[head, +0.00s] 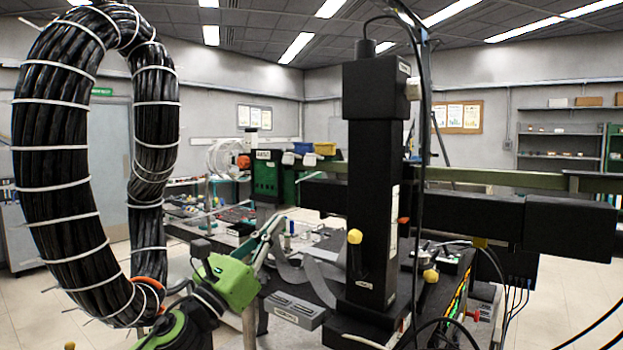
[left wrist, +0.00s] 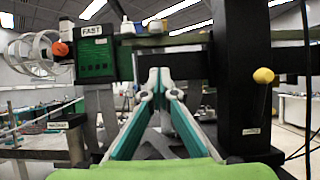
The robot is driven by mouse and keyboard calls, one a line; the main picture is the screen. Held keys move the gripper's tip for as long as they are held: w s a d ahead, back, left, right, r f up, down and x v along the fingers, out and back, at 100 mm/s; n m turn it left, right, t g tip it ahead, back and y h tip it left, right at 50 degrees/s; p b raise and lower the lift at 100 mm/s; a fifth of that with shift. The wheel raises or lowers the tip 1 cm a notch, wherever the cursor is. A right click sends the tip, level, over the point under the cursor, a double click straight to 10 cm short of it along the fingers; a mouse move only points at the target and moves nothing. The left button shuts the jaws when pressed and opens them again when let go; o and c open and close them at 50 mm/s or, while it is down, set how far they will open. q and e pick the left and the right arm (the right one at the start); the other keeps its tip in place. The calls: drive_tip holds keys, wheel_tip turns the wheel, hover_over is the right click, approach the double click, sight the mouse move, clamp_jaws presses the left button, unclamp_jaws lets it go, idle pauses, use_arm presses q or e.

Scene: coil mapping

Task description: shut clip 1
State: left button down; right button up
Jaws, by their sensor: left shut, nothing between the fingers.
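My left gripper (head: 277,222) has teal fingers and reaches up and right from its green wrist, left of the black column, in the head view. In the left wrist view its fingertips (left wrist: 159,74) meet, shut and empty, below the olive rail and in front of the dark crossbeam. Small pale blocks sit along the rail, one here (left wrist: 155,25) and one in the head view (head: 288,158). They may be clips, but I cannot tell which is clip 1 or whether it is open. My right gripper is not in view.
A tall black column (head: 372,190) with yellow and orange knobs stands close on the right. A black crossbeam (head: 470,217) runs out from it. A green box labelled FAST (left wrist: 95,52) stands left of the fingers. A grey block (head: 296,311) lies on the bench below.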

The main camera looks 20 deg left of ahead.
sight(314, 161)
use_arm(q)
drive_tip(key=s+r+p+x, duration=0.1)
drive_tip(key=r+p+x, duration=0.1)
drive_tip(key=p+x, duration=0.5)
drive_tip(key=x, duration=0.5)
drive_tip(key=shift+a+r, duration=0.25)
drive_tip(key=shift+r, duration=0.15)
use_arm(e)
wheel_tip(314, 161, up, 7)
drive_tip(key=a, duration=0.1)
use_arm(q)
drive_tip(key=shift+w, duration=0.25)
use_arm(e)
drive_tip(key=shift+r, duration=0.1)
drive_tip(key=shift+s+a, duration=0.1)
